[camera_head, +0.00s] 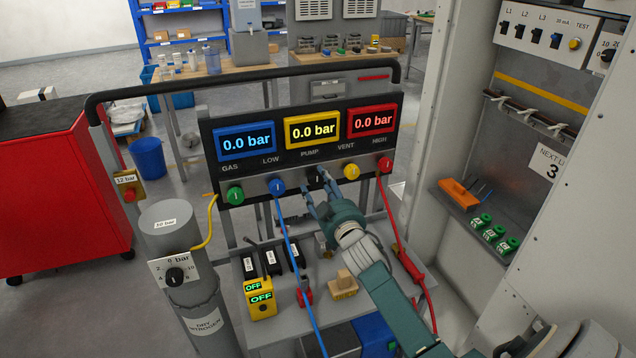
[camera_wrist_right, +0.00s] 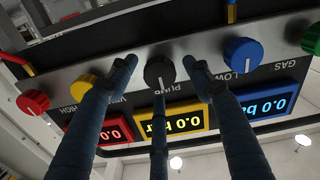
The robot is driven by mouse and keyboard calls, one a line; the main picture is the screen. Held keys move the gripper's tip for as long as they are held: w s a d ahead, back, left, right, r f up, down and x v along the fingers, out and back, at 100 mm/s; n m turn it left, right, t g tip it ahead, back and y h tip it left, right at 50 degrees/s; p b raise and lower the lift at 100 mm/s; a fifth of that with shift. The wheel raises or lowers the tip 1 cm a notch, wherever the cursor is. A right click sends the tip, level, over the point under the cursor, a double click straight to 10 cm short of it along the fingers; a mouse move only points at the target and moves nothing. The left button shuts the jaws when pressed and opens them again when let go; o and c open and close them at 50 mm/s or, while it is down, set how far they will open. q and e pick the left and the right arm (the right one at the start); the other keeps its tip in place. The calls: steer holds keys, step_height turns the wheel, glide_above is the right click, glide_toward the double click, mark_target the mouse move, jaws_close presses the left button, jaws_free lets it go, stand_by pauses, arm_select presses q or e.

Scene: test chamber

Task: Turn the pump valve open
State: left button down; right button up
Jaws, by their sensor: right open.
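The pump valve is a black knob (camera_head: 315,175) under the PUMP label on the grey panel strip, partly hidden by my gripper in the head view. In the wrist view the black knob (camera_wrist_right: 159,72) shows clearly, with a light pointer mark, and the panel appears upside down. My right gripper (camera_head: 317,192) is open at the knob. In the wrist view its fingers (camera_wrist_right: 160,68) spread to either side of the knob with a third finger below it; I cannot tell whether they touch. The yellow display (camera_head: 312,130) reads 0.0 bar. My left gripper is not in view.
A green knob (camera_head: 235,195), blue knob (camera_head: 277,186), yellow knob (camera_head: 351,171) and red knob (camera_head: 386,163) flank the pump knob. A blue hose (camera_head: 290,240) and red hose (camera_head: 396,215) hang from the panel. A grey cylinder (camera_head: 170,240) stands left.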

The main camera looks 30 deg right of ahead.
steer(key=shift+w+d, duration=0.15)
steer(key=shift+w, duration=0.4)
steer(key=c, duration=1.2)
steer(key=shift+o, duration=0.2)
